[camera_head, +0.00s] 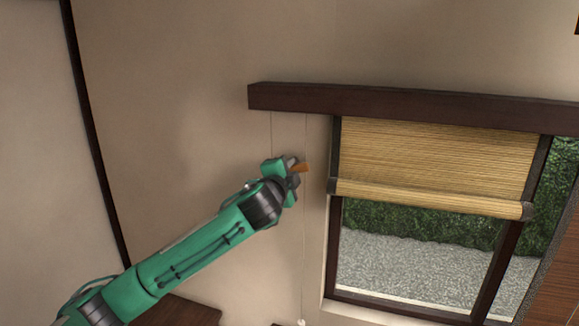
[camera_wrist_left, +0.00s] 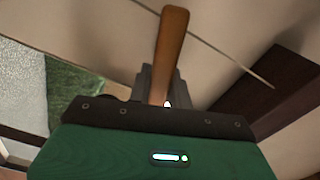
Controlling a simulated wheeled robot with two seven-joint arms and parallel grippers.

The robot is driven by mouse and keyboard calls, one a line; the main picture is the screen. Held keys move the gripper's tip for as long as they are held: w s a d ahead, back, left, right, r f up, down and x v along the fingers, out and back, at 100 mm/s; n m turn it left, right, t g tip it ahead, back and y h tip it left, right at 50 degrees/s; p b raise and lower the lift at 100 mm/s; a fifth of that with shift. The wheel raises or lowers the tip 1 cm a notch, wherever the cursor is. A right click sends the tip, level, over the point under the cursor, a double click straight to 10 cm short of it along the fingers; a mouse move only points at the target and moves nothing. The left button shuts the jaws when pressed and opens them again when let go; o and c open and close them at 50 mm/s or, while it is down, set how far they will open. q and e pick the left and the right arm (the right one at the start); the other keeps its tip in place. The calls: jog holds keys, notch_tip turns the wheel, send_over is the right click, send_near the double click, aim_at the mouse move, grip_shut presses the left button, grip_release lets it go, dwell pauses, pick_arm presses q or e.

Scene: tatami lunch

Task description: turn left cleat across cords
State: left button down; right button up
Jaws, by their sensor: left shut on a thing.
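My left gripper (camera_head: 293,172) reaches up to the wall left of the window and is shut on the wooden cleat (camera_head: 301,167). The cleat is a small orange-brown piece, and part of it is hidden by the fingers. In the left wrist view the cleat (camera_wrist_left: 171,45) stands out lengthwise from between the dark fingers (camera_wrist_left: 158,88). Two thin cords (camera_head: 306,138) hang from the headrail, one on each side of the gripper. In the left wrist view a cord (camera_wrist_left: 225,52) runs slantwise beside the cleat. Whether it touches the cleat I cannot tell. My right gripper is not in view.
A dark wooden headrail (camera_head: 400,105) runs above the gripper. A bamboo blind (camera_head: 435,155), partly rolled up, hangs over the window to the right. A cord continues below to a small pale end (camera_head: 301,322). The wall (camera_head: 170,120) to the left is bare.

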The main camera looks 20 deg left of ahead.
pick_arm(q)
jog(key=shift+f+m+p, duration=0.2)
jog(key=shift+m+p, duration=0.3)
jog(key=shift+m, duration=1.2)
jog(key=shift+f, duration=0.1)
jog(key=c, duration=1.3)
grip_release()
jog(key=s+b, duration=0.3)
jog(key=s, duration=0.4)
jog(key=s+b, duration=0.3)
jog(key=s, duration=0.4)
jog(key=shift+a, duration=0.2)
